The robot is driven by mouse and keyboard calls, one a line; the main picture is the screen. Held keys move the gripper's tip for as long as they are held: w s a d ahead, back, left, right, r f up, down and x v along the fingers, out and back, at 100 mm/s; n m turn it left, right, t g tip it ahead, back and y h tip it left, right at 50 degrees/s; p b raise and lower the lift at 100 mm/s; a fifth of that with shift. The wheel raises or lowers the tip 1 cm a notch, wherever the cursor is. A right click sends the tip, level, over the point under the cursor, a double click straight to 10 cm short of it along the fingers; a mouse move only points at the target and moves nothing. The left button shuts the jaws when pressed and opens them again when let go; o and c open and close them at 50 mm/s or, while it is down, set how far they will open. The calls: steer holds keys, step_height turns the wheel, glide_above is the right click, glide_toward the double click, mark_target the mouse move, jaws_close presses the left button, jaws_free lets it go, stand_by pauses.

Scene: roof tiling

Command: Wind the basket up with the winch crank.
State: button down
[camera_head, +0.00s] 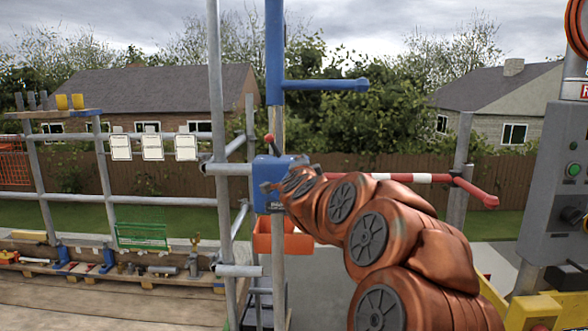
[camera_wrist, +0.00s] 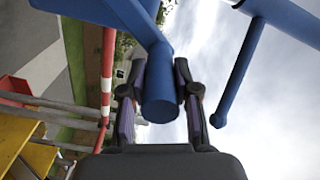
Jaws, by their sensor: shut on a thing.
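A blue winch box (camera_head: 268,178) is fixed to the upright pole in the middle of the head view. A short lever with a red tip (camera_head: 270,139) stands on top of it. In the wrist view my gripper (camera_wrist: 160,98) is shut on the thick, round blue crank handle (camera_wrist: 160,85), with one dark finger on each side. In the head view my arm reaches to the winch and hides most of the gripper and the crank. An orange box-like basket (camera_head: 295,243) is low behind the pole, partly hidden; the rope is not clear.
A blue post (camera_head: 275,50) with a side bar (camera_head: 325,85) rises above the winch. A red and white bar (camera_head: 410,178) runs right behind my arm. Scaffold tubes (camera_head: 216,120) stand left. A grey control panel (camera_head: 558,180) stands right. Tools lie on a low plank.

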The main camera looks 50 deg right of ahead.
steer(key=s+d+f+m+b, duration=0.2)
steer(key=s+f+m+b, duration=0.1)
steer(key=f+m+b, duration=0.1)
steer(key=shift+d+f+m+b, duration=0.25)
steer(key=shift+f+m+b, duration=0.1)
steer(key=shift+f+m, duration=0.65)
steer(key=shift+s+r, duration=0.1)
steer(key=shift+s, duration=0.05)
steer(key=c, duration=0.8)
jaws_free()
steer(key=shift+c, duration=0.2)
steer(key=shift+s, duration=0.1)
steer(key=v, duration=0.7)
steer(key=shift+a+r, duration=0.1)
steer(key=shift+a, duration=0.05)
